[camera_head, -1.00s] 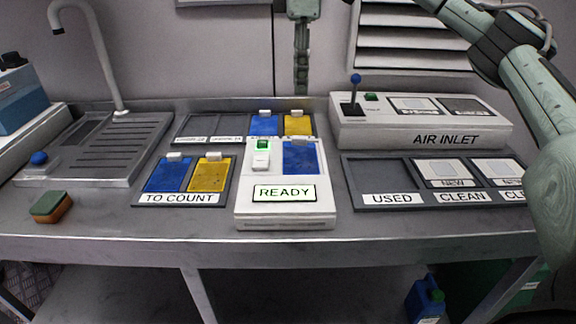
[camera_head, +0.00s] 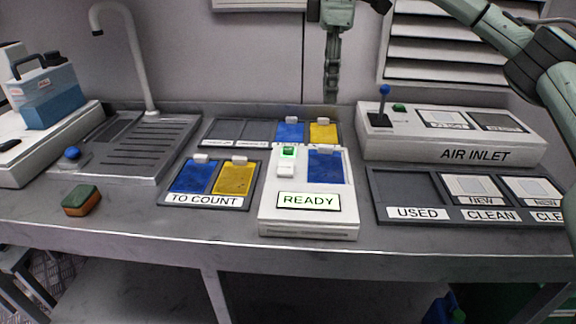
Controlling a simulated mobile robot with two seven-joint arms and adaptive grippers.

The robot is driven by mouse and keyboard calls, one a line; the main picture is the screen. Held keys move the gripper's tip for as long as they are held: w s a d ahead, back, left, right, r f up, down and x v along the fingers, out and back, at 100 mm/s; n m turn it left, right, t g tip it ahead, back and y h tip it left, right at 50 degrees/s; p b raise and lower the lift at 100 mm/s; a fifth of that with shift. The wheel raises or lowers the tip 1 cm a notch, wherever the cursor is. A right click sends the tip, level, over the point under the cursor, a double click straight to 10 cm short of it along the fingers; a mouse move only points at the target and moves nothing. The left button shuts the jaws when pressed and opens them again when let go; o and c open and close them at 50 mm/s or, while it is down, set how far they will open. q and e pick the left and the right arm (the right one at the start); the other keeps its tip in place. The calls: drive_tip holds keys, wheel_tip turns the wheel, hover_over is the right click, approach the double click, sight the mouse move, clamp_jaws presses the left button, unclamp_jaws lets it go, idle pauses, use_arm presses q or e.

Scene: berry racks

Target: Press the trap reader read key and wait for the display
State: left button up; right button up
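The trap reader (camera_head: 266,225) is a white box at the middle front of the bench. Its display (camera_head: 308,201) shows READY in dark letters on a pale green, lit ground. A small white key (camera_head: 286,171) sits at its upper left, just below a bright green lit patch (camera_head: 288,152). A blue trap card (camera_head: 326,169) lies in the reader's right slot. My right gripper (camera_head: 332,98) hangs pointing down, above and apart from the reader in the picture. It shows edge-on, so its finger opening is hidden, and I see nothing held. My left gripper is out of view.
A TO COUNT tray (camera_head: 167,199) holds blue and yellow cards left of the reader. Another rack (camera_head: 222,131) stands behind. The AIR INLET box (camera_head: 380,145) with a blue-knobbed lever and the USED/CLEAN tray (camera_head: 376,195) are right. A sponge (camera_head: 82,200) and sink lie left.

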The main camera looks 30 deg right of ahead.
clamp_jaws()
idle(0.7)
idle(0.6)
